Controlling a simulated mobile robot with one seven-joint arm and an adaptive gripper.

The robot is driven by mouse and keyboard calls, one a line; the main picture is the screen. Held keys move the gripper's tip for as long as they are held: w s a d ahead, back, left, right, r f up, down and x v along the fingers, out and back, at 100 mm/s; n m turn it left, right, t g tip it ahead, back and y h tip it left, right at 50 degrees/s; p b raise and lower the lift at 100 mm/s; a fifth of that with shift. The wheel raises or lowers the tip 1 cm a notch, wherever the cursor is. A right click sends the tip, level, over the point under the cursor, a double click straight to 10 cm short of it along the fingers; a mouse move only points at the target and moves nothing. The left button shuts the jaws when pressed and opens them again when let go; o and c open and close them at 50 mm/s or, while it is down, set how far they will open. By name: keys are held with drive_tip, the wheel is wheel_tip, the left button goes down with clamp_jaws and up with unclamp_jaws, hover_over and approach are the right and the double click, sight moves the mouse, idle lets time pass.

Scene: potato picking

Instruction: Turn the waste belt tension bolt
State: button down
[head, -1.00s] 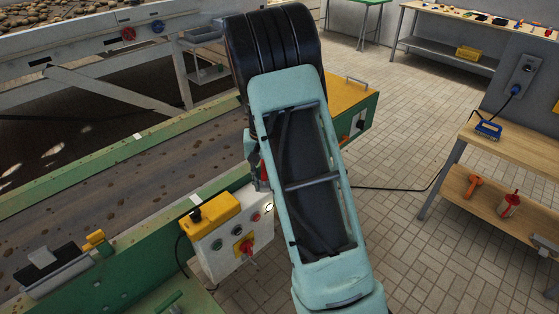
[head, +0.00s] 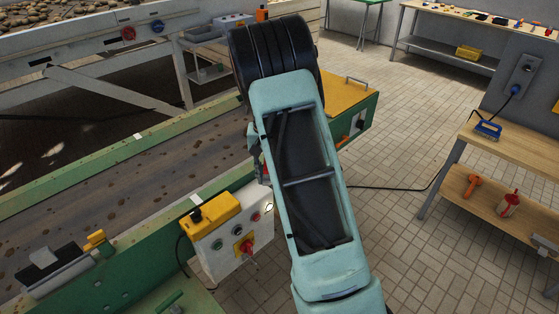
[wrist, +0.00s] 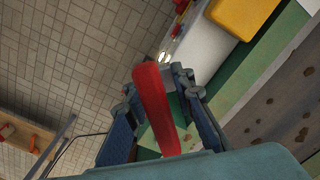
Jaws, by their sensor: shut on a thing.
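In the wrist view my gripper (wrist: 160,88) is shut on a red-handled tool (wrist: 157,110). The handle runs between the two dark fingers. The tool's working end is hard to make out. The belt (head: 100,200), brown and strewn with clods, runs in a green frame; its frame also shows in the wrist view (wrist: 268,70), just beyond the fingers. In the head view my arm hides the gripper and most of the tool. I cannot make out the tension bolt in either view.
A control box with a yellow top (head: 212,215) stands against the belt frame, close left of my arm. A wooden workbench (head: 520,150) with tools stands at the right. A black cable crosses the floor.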

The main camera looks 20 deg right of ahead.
drive_tip(key=shift+m, duration=0.8)
drive_tip(key=shift+w+d+p, duration=0.25)
drive_tip(key=shift+w+d, duration=0.55)
drive_tip(key=shift+w, duration=0.2)
drive_tip(key=shift+w+d+p, duration=0.25)
drive_tip(key=shift+w+d, duration=0.5)
drive_tip(key=shift+w, duration=0.25)
drive_tip(key=shift+w+d, duration=0.15)
drive_tip(key=shift+w, duration=0.05)
drive_tip(key=shift+m, duration=0.9)
drive_tip(key=shift+w+d+p, duration=0.4)
drive_tip(key=shift+w+d, duration=0.45)
drive_tip(key=shift+w, duration=0.25)
drive_tip(key=shift+w+d+p, duration=0.35)
drive_tip(key=shift+w+d, duration=0.45)
drive_tip(key=shift+w, duration=0.3)
drive_tip(key=shift+w+d, duration=0.1)
drive_tip(key=shift+w+d+m+p, duration=0.35)
drive_tip(key=shift+w+d, duration=0.25)
drive_tip(key=shift+w, duration=0.25)
drive_tip(key=shift+w+d, duration=0.2)
drive_tip(key=shift+w, duration=0.05)
drive_tip(key=shift+f+b, duration=0.6)
drive_tip(key=shift+f, duration=0.55)
drive_tip(key=shift+m, duration=0.25)
